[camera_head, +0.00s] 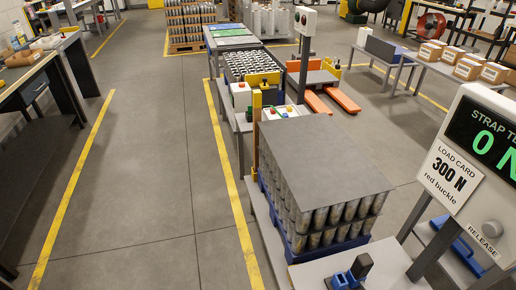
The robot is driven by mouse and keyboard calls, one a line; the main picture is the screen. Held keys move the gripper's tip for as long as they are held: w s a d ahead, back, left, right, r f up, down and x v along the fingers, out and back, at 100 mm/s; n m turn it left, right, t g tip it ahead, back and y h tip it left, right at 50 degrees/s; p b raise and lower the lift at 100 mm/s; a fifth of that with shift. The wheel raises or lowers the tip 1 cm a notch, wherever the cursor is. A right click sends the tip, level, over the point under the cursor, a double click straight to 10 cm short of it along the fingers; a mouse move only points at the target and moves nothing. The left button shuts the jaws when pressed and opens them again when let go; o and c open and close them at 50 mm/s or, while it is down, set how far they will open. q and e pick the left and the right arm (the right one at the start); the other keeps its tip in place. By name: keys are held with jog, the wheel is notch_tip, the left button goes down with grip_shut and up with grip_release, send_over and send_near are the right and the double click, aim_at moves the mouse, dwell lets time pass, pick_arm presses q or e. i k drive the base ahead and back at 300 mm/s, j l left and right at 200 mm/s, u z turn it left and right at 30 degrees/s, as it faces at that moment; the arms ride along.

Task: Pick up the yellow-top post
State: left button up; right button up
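An upright post (256,112) with a yellow upper part stands at the far left corner of the stacked can pallet, beside the control table.
A grey sheet (322,152) covers the stacked cans (325,225) on a blue pallet (297,252). A strap tester display (478,165) stands at the right. A conveyor (258,62) runs behind. The floor (160,190) to the left is clear between yellow lines.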

aim_at(257, 94)
jog(key=z, duration=0.5)
jog(key=i+j+z, duration=0.3)
jog(key=j+z, duration=0.35)
jog(key=i+j+z, duration=0.3)
jog(key=k+j, duration=0.05)
jog(key=k, duration=0.05)
